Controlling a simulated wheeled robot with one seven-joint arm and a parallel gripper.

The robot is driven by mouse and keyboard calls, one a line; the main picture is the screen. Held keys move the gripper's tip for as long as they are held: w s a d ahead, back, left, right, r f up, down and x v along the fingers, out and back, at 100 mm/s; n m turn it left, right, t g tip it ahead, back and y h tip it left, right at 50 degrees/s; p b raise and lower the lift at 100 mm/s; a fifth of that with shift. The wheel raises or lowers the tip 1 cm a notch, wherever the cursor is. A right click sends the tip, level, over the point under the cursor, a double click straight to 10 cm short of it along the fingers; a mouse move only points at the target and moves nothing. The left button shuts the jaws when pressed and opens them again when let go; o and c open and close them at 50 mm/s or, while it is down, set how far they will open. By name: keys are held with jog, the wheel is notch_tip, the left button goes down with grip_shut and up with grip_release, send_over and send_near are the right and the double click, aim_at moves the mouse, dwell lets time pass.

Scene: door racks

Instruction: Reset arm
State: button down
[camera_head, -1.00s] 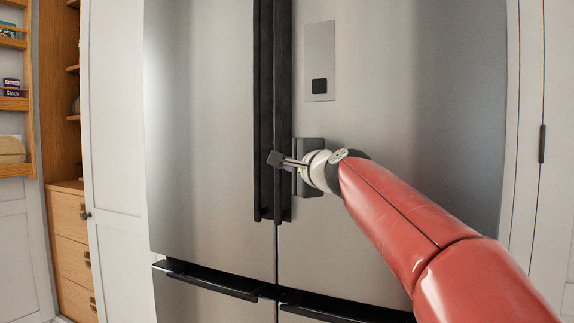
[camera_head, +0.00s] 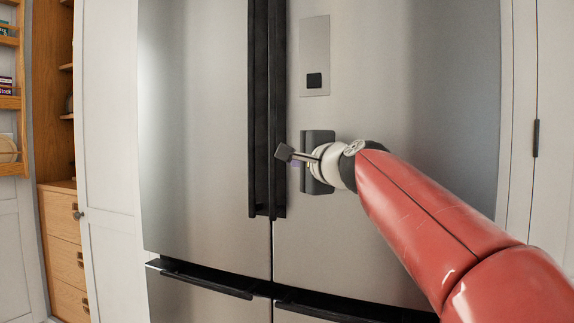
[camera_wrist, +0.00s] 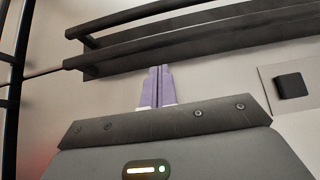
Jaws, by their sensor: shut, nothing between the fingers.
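My gripper (camera_head: 294,158) is at the end of my red arm, in front of the right fridge door near its handle. In the wrist view its two purple fingers (camera_wrist: 156,88) lie together with nothing between them, so it is shut and empty. The fingers point toward the dark fridge handles (camera_wrist: 190,38). The stainless fridge (camera_head: 200,120) has its doors closed. Its two long black handles (camera_head: 264,110) stand side by side just left of my gripper. I cannot tell whether the gripper touches a handle.
A dispenser panel (camera_head: 314,60) is above my gripper on the right door. Black drawer handles (camera_head: 205,280) stick out below. A wooden shelf unit with drawers (camera_head: 62,225) and a white cabinet panel (camera_head: 108,150) are at the left. A white cabinet door (camera_head: 545,90) is at the right.

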jog(key=s+d+f+n+g+h, duration=0.2)
jog(key=s+d+f+n+g, duration=0.1)
jog(key=s+f, duration=0.8)
jog(key=s+d+f+n+g+h, duration=0.3)
jog(key=s+f, duration=0.7)
jog(key=f, duration=0.7)
jog(key=s+d+f+n+g+h, duration=0.2)
jog(key=s+d+f+n+g, duration=0.2)
jog(key=s+f, duration=0.7)
notch_tip(320, 180, down, 3)
jog(key=d+n, duration=0.2)
jog(key=d, duration=0.1)
jog(key=shift+s+n+g+h+b, duration=0.3)
jog(key=shift+n+h, duration=0.1)
jog(key=shift+r, duration=0.1)
